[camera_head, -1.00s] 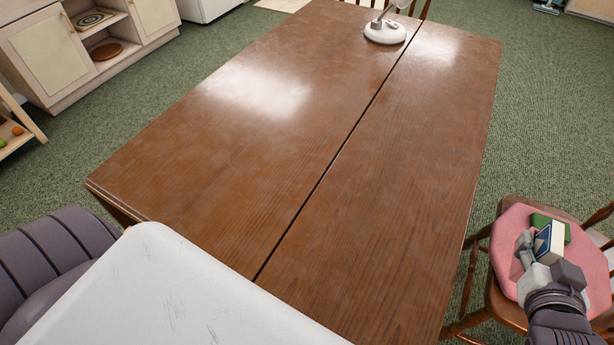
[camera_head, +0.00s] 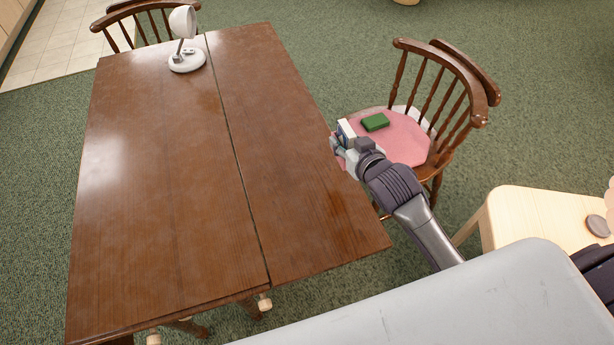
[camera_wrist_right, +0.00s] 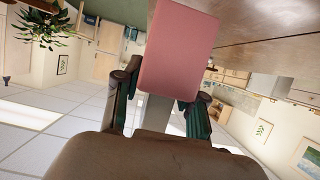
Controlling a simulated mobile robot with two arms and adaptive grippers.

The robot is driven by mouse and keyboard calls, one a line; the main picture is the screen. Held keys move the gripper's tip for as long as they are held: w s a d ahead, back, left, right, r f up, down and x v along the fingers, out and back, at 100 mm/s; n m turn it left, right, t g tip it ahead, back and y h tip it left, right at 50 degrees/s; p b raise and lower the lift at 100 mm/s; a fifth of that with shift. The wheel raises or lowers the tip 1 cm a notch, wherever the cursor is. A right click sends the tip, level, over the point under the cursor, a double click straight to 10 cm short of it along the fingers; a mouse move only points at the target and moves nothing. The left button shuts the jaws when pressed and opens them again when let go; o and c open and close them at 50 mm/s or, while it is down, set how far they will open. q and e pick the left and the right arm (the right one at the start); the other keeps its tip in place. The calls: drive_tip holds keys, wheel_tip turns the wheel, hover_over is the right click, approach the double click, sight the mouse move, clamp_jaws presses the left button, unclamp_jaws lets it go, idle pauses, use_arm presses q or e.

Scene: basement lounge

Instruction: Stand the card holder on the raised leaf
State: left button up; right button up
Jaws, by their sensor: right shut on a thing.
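In the right wrist view the held block (camera_wrist_right: 178,55) shows a pink face between the two fingers. My right gripper is shut on it, beside the table's right edge and in front of the pink chair cushion. The leaf (camera_head: 290,150) is the narrower right part of the wooden table, level with the main top (camera_head: 160,170) across a dark seam. The leaf's surface is bare. My left gripper is out of view.
A white lamp (camera_head: 186,60) stands at the table's far end. A green box (camera_head: 375,122) lies on the pink cushion (camera_head: 405,140) of a wooden chair (camera_head: 440,85) at the right. A pale wooden table (camera_head: 535,215) is at lower right. Most of the tabletop is clear.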

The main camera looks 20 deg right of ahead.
drive_tip(key=shift+w+d+r+p, duration=0.35)
drive_tip(key=shift+d+r+p, duration=0.25)
drive_tip(key=shift+r+p, duration=0.2)
drive_tip(key=s+a+f, duration=0.1)
drive_tip(key=a+f, duration=0.1)
drive_tip(key=a, duration=0.1)
drive_tip(key=a+f, duration=0.2)
drive_tip(key=a, duration=0.2)
drive_tip(key=s+a+f, duration=0.1)
drive_tip(key=a+f, duration=0.2)
drive_tip(key=a, duration=0.1)
drive_tip(key=shift+s, duration=0.3)
drive_tip(key=shift+a+f, duration=0.1)
drive_tip(key=shift+f, duration=2)
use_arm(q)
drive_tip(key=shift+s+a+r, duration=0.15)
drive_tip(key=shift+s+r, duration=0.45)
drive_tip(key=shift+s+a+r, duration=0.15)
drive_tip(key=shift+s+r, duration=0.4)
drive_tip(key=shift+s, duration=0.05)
